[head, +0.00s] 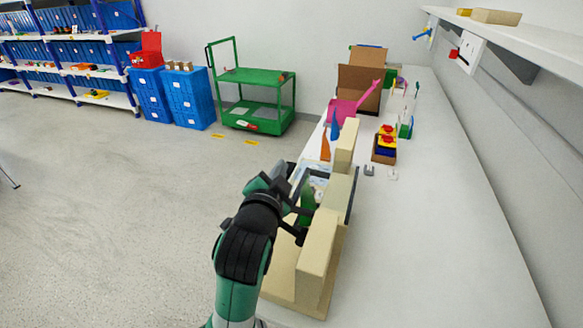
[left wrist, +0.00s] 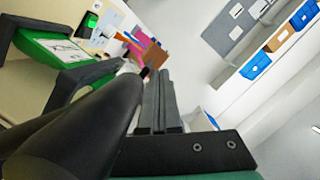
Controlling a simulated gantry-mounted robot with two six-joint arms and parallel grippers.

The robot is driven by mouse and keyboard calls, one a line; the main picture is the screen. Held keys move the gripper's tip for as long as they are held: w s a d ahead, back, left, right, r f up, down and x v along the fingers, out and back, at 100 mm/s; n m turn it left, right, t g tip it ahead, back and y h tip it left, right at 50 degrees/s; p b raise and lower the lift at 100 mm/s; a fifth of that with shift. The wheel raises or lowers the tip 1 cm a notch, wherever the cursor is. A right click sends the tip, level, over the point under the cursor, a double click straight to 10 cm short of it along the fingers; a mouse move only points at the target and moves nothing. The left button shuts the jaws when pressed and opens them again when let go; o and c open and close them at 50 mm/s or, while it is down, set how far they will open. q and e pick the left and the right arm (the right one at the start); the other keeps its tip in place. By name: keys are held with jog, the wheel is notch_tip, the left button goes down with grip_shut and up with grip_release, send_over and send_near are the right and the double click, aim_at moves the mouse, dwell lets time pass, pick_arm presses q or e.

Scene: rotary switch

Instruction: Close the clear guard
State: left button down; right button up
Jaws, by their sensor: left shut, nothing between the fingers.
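The beige rotary switch device (head: 318,262) stands on the near end of the white table. A clear panel with a dark frame, which looks like the guard (head: 318,183), shows at its middle, partly hidden by my arm; I cannot tell its exact angle. My left gripper (head: 280,180) is at the device's left side, by the guard. In the left wrist view its black fingers (left wrist: 155,98) are together with nothing between them. A green part with a dark frame (left wrist: 52,48) lies left of the fingers there, and contact cannot be made out. My right gripper is not in view.
Behind the device on the table (head: 420,240) are a small tray of red and yellow parts (head: 385,145), a pink item (head: 345,108) and a cardboard box (head: 362,80). A wall shelf (head: 530,40) runs along the right. The table's right side is clear.

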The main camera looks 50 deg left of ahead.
pick_arm(q)
jog(key=shift+f, duration=0.15)
notch_tip(320, 180, up, 5)
jog(key=p, duration=0.5)
jog(key=v, duration=0.2)
jog(key=p+v, duration=0.1)
jog(key=v, duration=0.1)
jog(key=p+v, duration=0.1)
jog(key=v, duration=0.1)
jog(key=shift+s+a+r, duration=0.15)
jog(key=shift+s+r, duration=0.05)
jog(key=shift+s, duration=0.45)
jog(key=p+v, duration=0.2)
jog(key=p, duration=0.5)
jog(key=shift+s+r, duration=0.2)
jog(key=shift+s, duration=0.1)
jog(key=shift+s+f+p, duration=0.2)
jog(key=shift+s+p, duration=0.1)
